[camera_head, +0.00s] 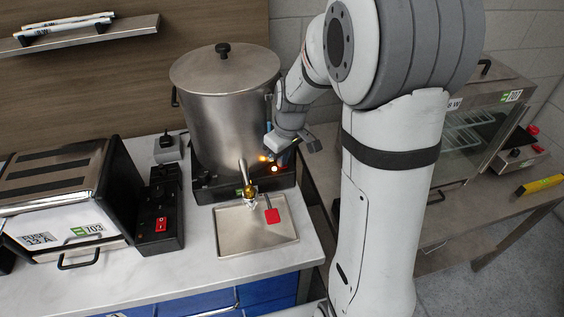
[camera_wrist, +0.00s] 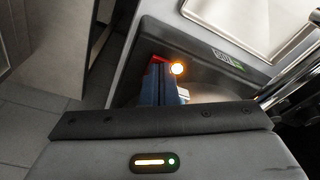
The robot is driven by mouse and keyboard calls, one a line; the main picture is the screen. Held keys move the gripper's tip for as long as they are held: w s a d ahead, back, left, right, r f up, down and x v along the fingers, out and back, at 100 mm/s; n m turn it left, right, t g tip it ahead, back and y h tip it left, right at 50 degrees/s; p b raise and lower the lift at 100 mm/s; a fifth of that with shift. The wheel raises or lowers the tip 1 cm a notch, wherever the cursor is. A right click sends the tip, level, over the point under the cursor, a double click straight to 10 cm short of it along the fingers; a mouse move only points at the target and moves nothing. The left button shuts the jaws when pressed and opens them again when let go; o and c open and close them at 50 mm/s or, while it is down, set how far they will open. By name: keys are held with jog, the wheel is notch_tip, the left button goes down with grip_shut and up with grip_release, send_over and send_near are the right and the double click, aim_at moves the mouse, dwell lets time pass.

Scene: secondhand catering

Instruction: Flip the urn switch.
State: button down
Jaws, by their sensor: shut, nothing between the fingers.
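The steel urn (camera_head: 222,115) stands on the counter with its lid on. Its black base (camera_head: 205,190) carries a glowing orange lamp (camera_head: 274,168), which also shows in the wrist view (camera_wrist: 177,68). A small red part, seemingly the urn switch (camera_wrist: 157,59), shows beside the lamp, mostly hidden behind my fingers. My gripper (camera_wrist: 163,78) is shut and empty, its fingertips at or very close to the switch; contact cannot be told. In the head view my gripper (camera_head: 278,142) is at the base's right side, and the switch position is not readable.
A toaster (camera_head: 60,190) and a black box with a red switch (camera_head: 161,224) stand left. A glass-fronted cabinet (camera_head: 470,130) stands right, behind my arm.

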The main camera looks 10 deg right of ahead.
notch_tip(320, 180, up, 7)
jog(key=p, duration=0.4)
jog(key=shift+p, duration=0.3)
dwell(0.3)
jog(key=s+r+m+t, duration=0.1)
jog(key=s+r+m, duration=0.2)
jog(key=s, duration=0.7)
jog(key=s+r+m, duration=0.3)
jog(key=s+r, duration=0.2)
jog(key=s, duration=0.5)
jog(key=shift+r+t+h+b, duration=0.2)
jog(key=shift+t+h+b, duration=0.15)
jog(key=shift+t+h, duration=0.05)
